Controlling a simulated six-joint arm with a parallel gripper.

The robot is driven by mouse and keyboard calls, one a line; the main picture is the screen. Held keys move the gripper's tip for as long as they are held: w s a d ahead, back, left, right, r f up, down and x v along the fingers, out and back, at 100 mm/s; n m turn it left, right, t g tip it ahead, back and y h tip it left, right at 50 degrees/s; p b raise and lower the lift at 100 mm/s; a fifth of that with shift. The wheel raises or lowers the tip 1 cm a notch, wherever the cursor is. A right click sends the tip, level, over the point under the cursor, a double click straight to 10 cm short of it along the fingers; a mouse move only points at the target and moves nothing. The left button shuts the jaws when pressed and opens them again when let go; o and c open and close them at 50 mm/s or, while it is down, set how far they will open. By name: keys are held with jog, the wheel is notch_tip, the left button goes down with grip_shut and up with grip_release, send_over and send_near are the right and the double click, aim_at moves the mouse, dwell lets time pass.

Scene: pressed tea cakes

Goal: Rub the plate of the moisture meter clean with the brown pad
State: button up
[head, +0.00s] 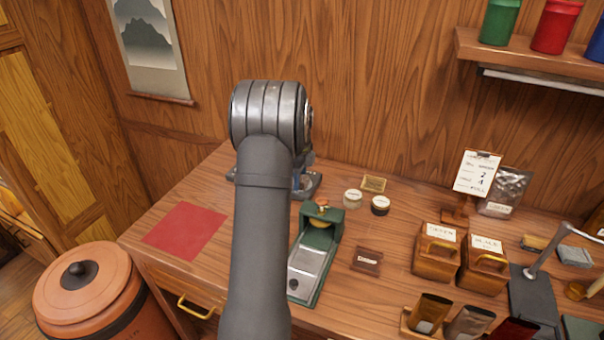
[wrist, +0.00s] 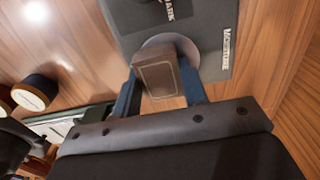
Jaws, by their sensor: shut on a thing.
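The moisture meter (wrist: 218,55) is a dark grey block with white lettering, at the top of the wrist view. In the head view my arm covers the pad and most of the meter.
A green device (head: 315,262) with a metal bed stands right of my arm, near small round tins (head: 380,205). A red cloth (head: 185,230) lies at left. Wooden boxes (head: 436,255) and a card stand (head: 477,175) are at right. The back wall is close.

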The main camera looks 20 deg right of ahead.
jog(key=shift+s+a, duration=0.85)
jog(key=shift+a, duration=0.05)
notch_tip(320, 180, up, 8)
dwell(0.4)
